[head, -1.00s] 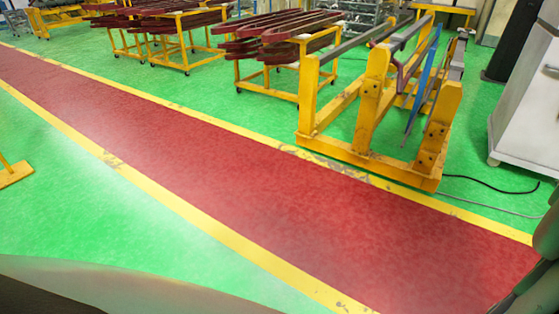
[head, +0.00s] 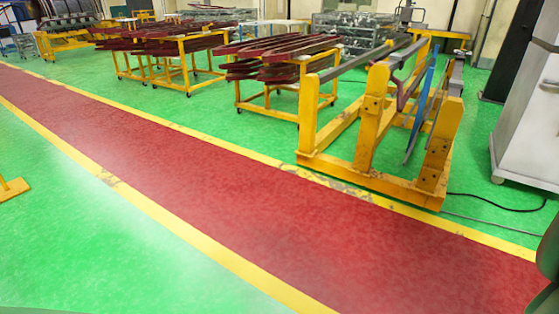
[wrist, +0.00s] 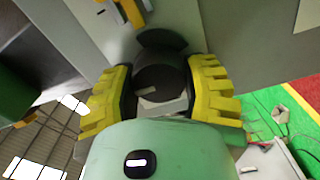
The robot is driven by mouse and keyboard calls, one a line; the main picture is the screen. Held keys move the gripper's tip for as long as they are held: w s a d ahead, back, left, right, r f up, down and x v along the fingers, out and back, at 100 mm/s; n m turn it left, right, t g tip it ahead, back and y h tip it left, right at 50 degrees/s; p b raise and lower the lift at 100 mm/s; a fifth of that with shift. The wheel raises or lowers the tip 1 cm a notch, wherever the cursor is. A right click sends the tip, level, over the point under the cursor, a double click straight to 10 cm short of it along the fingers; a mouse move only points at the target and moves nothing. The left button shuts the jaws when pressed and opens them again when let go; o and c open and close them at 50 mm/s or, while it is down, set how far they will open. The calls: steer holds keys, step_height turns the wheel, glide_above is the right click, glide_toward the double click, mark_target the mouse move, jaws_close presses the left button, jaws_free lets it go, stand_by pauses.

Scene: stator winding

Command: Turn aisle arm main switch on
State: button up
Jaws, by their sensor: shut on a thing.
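In the wrist view, a black round rotary switch knob (wrist: 160,78) with a short pale mark sits on a grey panel (wrist: 190,20). My gripper (wrist: 163,85), with two ridged yellow fingers with dark pads, is shut on this knob, one finger on each side. The pale mark points slantwise toward the lower left in the picture. A light grey block (wrist: 160,106) shows just below the knob between the fingers. No label is readable, so I cannot tell the switch's state. Neither the knob nor my gripper shows in the head view.
A yellow part (wrist: 132,12) sits on the panel above the knob. In the head view, a red walkway (head: 230,190) with yellow edges is clear. Beyond it stand a yellow rack (head: 372,125), carts of dark red coils (head: 275,60) and a grey cabinet (head: 530,130).

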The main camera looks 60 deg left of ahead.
steer(key=shift+d+f, duration=0.1)
steer(key=o, duration=0.9)
steer(key=shift+v, duration=3.8)
steer(key=shift+w, duration=0.1)
